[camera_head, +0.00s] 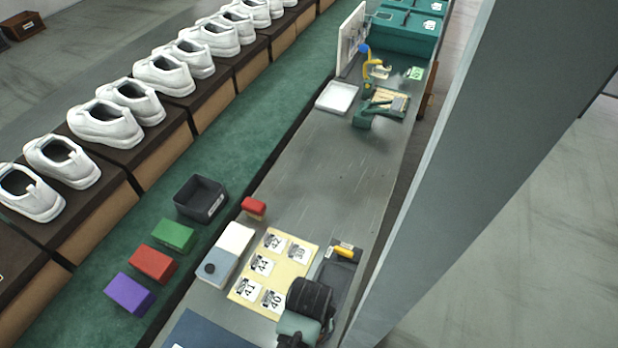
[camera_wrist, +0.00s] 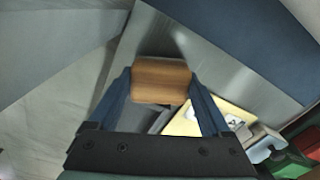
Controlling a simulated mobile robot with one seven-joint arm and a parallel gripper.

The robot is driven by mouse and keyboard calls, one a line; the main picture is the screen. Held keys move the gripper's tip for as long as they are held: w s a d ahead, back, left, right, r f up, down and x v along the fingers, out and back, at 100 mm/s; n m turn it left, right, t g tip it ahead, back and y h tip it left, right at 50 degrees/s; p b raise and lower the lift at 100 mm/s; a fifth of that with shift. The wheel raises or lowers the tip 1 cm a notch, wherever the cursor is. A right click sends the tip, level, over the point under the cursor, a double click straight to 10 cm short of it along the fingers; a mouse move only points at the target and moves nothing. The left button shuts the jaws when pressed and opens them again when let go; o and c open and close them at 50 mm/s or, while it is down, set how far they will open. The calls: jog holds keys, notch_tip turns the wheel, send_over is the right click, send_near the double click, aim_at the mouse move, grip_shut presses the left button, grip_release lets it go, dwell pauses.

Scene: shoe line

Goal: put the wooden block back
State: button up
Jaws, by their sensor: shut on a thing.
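The wooden block (camera_wrist: 160,81) is a brown, wood-grained piece in the wrist view. My gripper (camera_wrist: 161,84) is shut on it, with one dark blue finger at each side. The block appears held over the grey bench (camera_wrist: 178,45). In the head view my gripper (camera_head: 308,300) is at the bottom, over the near end of the bench by the yellow number sheet (camera_head: 282,250). The block is hidden from that view. A dark grey tray (camera_head: 348,272) with a yellow-handled tool (camera_head: 344,252) lies just beyond my gripper, partly covered by it.
A blue mat (camera_head: 205,332) lies at the bench's near end. A white-and-grey box (camera_head: 230,250) and a red item (camera_head: 254,206) stand left of the sheet. Coloured boxes and a dark bin (camera_head: 201,197) sit on the green belt. The bench's middle (camera_head: 325,180) is clear.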

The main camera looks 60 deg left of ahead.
jog(key=shift+f, duration=0.45)
jog(key=shift+f, duration=0.1)
jog(key=o, duration=1)
notch_tip(320, 180, up, 12)
jog(key=p, duration=0.1)
